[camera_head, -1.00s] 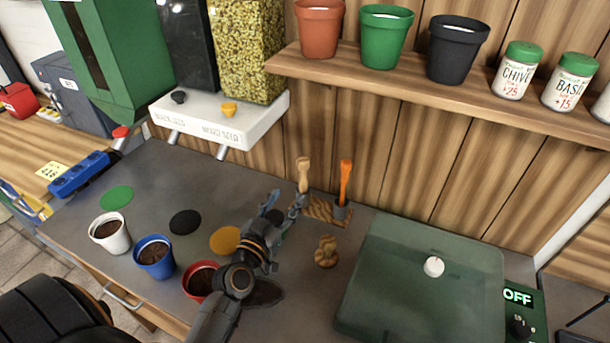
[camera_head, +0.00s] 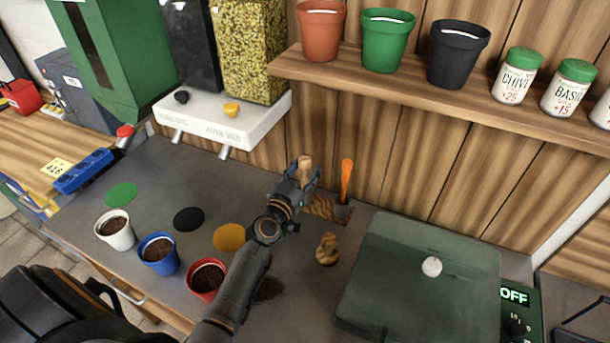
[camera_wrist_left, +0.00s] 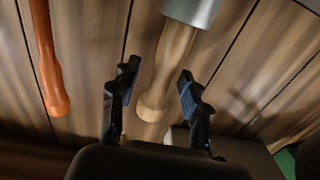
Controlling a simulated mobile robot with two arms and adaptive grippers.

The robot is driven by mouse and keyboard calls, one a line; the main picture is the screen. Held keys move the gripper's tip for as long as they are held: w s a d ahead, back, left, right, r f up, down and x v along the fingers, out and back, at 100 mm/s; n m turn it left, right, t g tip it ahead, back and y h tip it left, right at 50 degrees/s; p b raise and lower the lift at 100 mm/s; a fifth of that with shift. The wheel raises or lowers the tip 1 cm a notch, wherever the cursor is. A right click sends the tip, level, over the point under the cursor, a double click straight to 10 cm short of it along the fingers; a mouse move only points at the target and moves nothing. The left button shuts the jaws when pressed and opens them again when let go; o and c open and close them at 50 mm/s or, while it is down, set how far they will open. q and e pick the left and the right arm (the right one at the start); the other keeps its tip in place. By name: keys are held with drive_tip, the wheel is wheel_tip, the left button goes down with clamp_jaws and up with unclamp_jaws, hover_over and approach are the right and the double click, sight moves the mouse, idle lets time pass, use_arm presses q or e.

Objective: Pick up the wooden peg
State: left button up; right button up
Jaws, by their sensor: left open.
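The wooden peg (camera_head: 305,170) stands upright at the back of the counter, in a wooden holder (camera_head: 322,208) by the plank wall. My left gripper (camera_head: 303,178) is at the peg, open, and hides its lower part in the head view. In the left wrist view the peg (camera_wrist_left: 168,65) lies between the two fingers of the left gripper (camera_wrist_left: 152,92), with gaps on both sides. A grey metal sleeve (camera_wrist_left: 193,10) surrounds its far end there. My right gripper is not in view.
An orange-handled tool (camera_head: 346,180) stands close to the right of the peg. A small wooden figure-like piece (camera_head: 327,250) stands in front. A lidded green glass box (camera_head: 420,285) fills the right. Red (camera_head: 206,278), blue (camera_head: 159,254) and white (camera_head: 115,230) pots stand at left.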

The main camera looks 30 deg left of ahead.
use_arm(q)
clamp_jaws()
